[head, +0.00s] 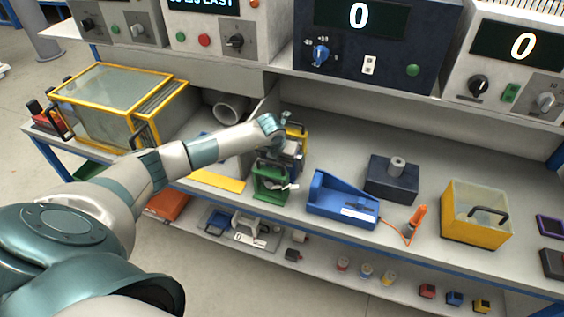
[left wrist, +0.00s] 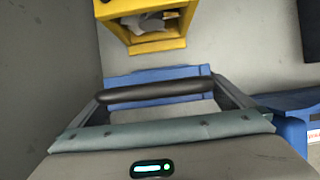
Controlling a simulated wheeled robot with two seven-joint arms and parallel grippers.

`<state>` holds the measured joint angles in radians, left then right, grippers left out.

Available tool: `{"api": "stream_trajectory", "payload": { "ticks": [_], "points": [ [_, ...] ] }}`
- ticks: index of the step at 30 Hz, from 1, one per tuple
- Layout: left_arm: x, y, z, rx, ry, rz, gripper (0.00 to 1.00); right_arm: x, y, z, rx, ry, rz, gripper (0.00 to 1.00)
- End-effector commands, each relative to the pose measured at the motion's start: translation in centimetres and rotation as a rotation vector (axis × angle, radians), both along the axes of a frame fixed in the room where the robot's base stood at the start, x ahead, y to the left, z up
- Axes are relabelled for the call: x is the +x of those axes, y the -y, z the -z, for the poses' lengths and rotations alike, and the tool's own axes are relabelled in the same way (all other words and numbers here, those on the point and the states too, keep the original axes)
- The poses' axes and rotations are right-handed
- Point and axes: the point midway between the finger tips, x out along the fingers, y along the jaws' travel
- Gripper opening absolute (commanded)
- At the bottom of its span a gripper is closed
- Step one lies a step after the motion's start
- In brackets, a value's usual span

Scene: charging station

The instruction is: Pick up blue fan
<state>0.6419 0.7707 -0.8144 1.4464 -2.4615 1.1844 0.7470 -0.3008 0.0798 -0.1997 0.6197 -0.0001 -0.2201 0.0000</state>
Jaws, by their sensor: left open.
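The blue fan (left wrist: 190,73) shows in the left wrist view as a blue frame with a dark handle bar (left wrist: 148,92). My left gripper (left wrist: 165,105) is open, with its fingers on both sides of that handle. I cannot tell whether they touch it. In the head view my left gripper (head: 290,157) is between a green fan (head: 268,188) in front and a yellow fan (head: 301,138) behind, and hides most of the blue fan. The yellow fan's lower part also shows in the wrist view (left wrist: 156,40). My right gripper is not in view.
A blue tray-like device (head: 340,203) stands right of the green fan, with an orange-handled tool (head: 417,217) beside it. A dark block (head: 391,180) and a yellow bin (head: 474,228) stand farther right. A grey divider wall rises behind left. Instruments line the upper shelf.

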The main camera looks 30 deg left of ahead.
Motion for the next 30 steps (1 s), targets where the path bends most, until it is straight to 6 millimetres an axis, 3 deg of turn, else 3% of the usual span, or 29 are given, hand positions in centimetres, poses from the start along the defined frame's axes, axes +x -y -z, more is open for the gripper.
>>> {"api": "stream_trajectory", "payload": {
  "ticks": [5, 10, 11, 23, 30],
  "points": [
    [0.0, 0.0, 0.0, 0.0, 0.0, 0.0, 0.98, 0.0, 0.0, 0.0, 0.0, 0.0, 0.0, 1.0],
    [0.0, 0.0, 0.0, 0.0, 0.0, 0.0, 0.57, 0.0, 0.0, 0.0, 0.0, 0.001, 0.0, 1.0],
    [0.0, 0.0, 0.0, 0.0, 0.0, 0.0, 0.55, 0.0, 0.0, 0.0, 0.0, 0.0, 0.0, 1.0],
    [0.1, 0.0, -0.8, 0.001, 0.003, 0.0, 0.55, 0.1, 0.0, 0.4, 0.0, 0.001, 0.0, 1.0],
    [0.2, -0.1, -3.9, -0.001, 0.006, 0.0, 0.55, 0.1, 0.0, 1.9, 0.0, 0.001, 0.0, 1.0]
  ]
}}
